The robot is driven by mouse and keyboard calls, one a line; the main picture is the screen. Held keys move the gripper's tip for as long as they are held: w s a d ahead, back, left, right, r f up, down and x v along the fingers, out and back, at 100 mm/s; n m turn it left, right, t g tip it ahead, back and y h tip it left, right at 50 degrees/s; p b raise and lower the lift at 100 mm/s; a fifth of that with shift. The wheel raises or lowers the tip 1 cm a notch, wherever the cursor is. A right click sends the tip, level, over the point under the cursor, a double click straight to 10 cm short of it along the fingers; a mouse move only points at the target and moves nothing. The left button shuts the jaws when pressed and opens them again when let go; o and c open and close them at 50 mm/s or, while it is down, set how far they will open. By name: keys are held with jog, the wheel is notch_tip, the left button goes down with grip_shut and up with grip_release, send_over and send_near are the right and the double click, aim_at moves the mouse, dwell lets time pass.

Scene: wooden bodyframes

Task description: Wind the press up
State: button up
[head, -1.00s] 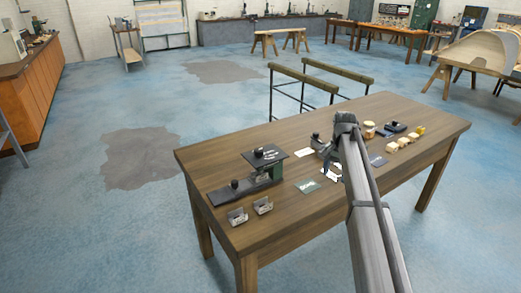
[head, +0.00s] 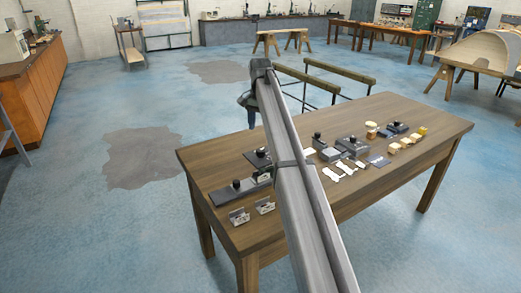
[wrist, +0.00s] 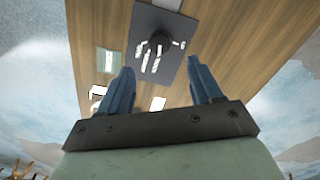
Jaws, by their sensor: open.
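The press (head: 256,157) stands at the left of the wooden table. In the head view my arm hides much of it; part of its dark top plate and its long dark base (head: 222,195) with a black knob still show. In the wrist view its square dark plate (wrist: 146,22) with a round black knob (wrist: 158,40) lies beyond my fingertips, roughly centred between them. My gripper (wrist: 160,66) is open and empty, apart from the knob. In the head view its blue-grey end (head: 247,99) appears above and behind the table's far edge; the fingers are too small to make out.
Two small metal holders (head: 239,216) stand at the table's front left. Grey block-like tools (head: 326,150), white cut-out pieces (head: 345,170) and several small wooden blocks (head: 406,142) lie further right. Two green rails (head: 340,74) stand behind the table.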

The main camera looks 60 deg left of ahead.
aim_at(261, 150)
notch_tip(261, 150, down, 10)
jog(key=shift+f, duration=0.2)
dwell(0.4)
jog(key=c, duration=1.1)
